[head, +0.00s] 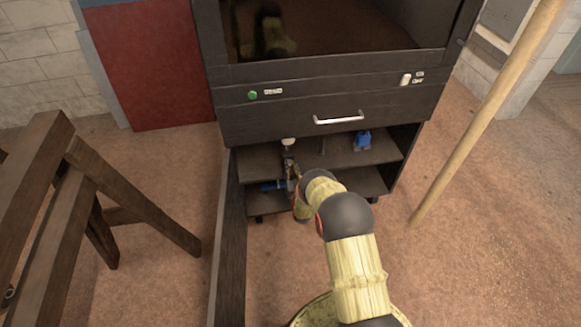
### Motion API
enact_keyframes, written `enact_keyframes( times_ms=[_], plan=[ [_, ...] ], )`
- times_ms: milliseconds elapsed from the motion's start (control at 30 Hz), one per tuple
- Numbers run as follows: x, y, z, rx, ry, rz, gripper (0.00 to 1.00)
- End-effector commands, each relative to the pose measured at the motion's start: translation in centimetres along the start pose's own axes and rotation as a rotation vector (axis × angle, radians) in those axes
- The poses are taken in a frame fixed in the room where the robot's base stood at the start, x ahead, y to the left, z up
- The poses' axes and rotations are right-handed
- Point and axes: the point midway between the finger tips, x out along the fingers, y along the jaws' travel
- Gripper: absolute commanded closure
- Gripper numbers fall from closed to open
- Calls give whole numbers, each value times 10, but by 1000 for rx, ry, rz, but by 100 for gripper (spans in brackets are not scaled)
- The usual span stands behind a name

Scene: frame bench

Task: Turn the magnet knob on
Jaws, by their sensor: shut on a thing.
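My gripper (291,172) is at the left part of the open lower compartment of the dark cabinet, by the shelf's front edge. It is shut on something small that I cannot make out. A small blue block (362,140) sits on the shelf to the right, apart from my gripper. I cannot tell which of these carries the magnet knob; my gripper and wrist hide part of this area.
The cabinet (345,109) has a drawer with a pale handle (338,119) above the compartment. Its door (228,245) stands open on the left. A wooden trestle (130,190) is at the left, and a wooden pole (482,125) leans at the right.

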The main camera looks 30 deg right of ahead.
Motion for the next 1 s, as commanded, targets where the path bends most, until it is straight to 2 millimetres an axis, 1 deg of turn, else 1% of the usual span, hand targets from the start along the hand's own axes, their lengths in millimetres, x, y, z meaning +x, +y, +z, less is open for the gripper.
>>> enact_keyframes(
  times_ms=[33, 133, 300, 367, 600, 700, 800, 1000],
  plan=[
    [0, 0, 0, 0, 0, 0, 94],
    [0, 0, 0, 0, 0, 0, 100],
    [0, 0, 0, 20, 0, 0, 100],
    [0, 0, 0, 55, 0, 0, 100],
    [0, 1, 0, 282, 0, 0, 100],
    [0, 1, 0, 352, 0, 0, 100],
    [0, 1, 0, 389, 0, 0, 100],
    [0, 1, 0, 399, 0, 0, 100]
  ],
)
